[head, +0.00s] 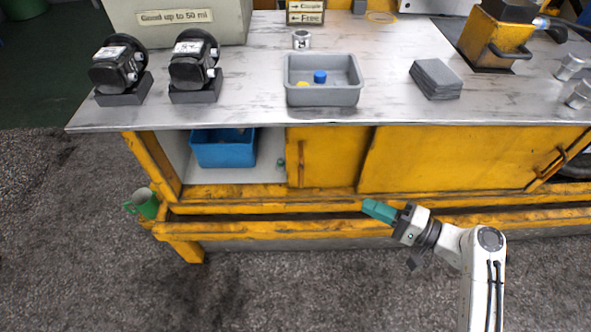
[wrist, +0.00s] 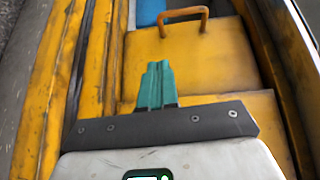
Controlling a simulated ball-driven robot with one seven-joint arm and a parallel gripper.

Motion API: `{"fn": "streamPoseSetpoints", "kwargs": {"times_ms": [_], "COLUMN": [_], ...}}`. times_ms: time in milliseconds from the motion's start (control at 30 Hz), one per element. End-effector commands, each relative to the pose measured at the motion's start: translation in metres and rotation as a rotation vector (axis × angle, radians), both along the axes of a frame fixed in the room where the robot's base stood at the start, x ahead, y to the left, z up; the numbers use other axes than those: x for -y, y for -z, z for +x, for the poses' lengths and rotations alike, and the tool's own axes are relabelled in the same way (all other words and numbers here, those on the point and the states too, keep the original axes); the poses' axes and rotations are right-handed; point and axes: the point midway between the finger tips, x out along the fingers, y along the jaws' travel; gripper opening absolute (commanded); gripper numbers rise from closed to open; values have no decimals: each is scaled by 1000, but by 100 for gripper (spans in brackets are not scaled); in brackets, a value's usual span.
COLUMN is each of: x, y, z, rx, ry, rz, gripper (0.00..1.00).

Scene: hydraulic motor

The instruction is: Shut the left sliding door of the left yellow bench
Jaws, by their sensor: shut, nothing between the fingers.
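The left yellow bench (head: 155,165) has a grey metal top. Its left sliding door (head: 328,158) stands open, pushed right, with its right part hidden behind the right door (head: 450,158). The left door's upright handle (head: 302,163) is near its left edge. In the wrist view the left door (wrist: 205,55) and its orange handle (wrist: 182,18) show ahead of the fingers. My gripper (head: 366,206) has teal fingers, shut and empty. It is in front of the bench's lower rail, below and right of the handle, apart from it.
The open left bay holds a blue bin (head: 223,148), with a small green item (head: 281,163) beside the door. A green mug (head: 143,204) is at the bench's left end. A grey tray (head: 322,95) and two black motors stand on top. The floor in front is clear.

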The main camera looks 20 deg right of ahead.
Motion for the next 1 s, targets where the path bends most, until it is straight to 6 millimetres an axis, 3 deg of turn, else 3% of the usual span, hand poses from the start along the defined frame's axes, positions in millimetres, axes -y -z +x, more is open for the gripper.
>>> {"fn": "streamPoseSetpoints", "kwargs": {"times_ms": [233,733,1000], "x": [-1,-59,-91], "y": [-10,-8,-10], "z": [14,86,86], "rx": [27,27,25], "ry": [20,17,17], "rz": [51,47,46], "gripper": [0,0,0]}}
